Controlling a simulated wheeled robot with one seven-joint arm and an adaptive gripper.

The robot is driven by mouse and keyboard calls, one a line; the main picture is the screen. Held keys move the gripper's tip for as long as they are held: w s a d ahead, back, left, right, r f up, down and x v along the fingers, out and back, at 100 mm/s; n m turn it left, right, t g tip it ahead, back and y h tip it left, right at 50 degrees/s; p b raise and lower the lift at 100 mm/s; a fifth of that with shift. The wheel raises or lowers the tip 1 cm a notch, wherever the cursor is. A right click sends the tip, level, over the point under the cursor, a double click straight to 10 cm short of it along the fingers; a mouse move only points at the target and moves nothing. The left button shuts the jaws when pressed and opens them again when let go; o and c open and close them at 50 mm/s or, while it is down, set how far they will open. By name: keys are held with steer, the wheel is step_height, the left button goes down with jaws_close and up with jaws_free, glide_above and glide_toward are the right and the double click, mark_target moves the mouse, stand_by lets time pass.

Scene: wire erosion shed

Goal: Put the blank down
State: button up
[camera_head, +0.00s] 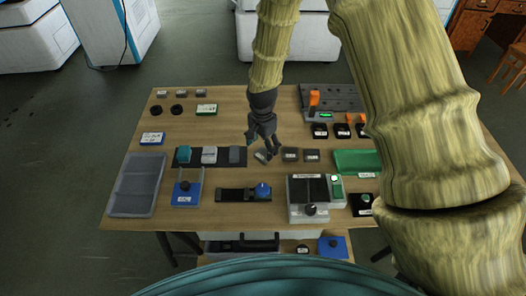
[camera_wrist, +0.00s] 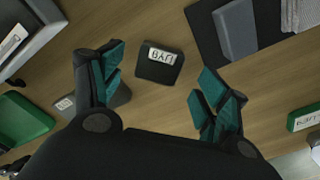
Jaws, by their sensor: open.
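My gripper (camera_head: 263,140) hangs low over the middle of the table, fingers pointing down. In the wrist view its teal-padded fingers (camera_wrist: 162,90) are spread wide with nothing between the pads. A small dark grey block with a white label (camera_wrist: 160,65) lies on the wood ahead of the fingertips, apart from both. In the head view this block (camera_head: 263,156) sits turned at an angle just below the fingers. Another grey block (camera_wrist: 118,95) is partly hidden by the left finger.
A black mat (camera_head: 222,159) with a teal and two grey blocks lies left; it shows in the wrist view (camera_wrist: 215,45). Two dark blocks (camera_head: 301,155) stand to the right, beside a green tray (camera_head: 350,161). A blue-knobbed fixture (camera_head: 240,195) and grey device (camera_head: 308,213) stand in front.

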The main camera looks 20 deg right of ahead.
mark_target(262, 155)
step_height(262, 155, up, 8)
steer(key=b, duration=0.1)
steer(key=shift+r+b, duration=0.2)
steer(key=shift+b, duration=0.15)
stand_by(0.3)
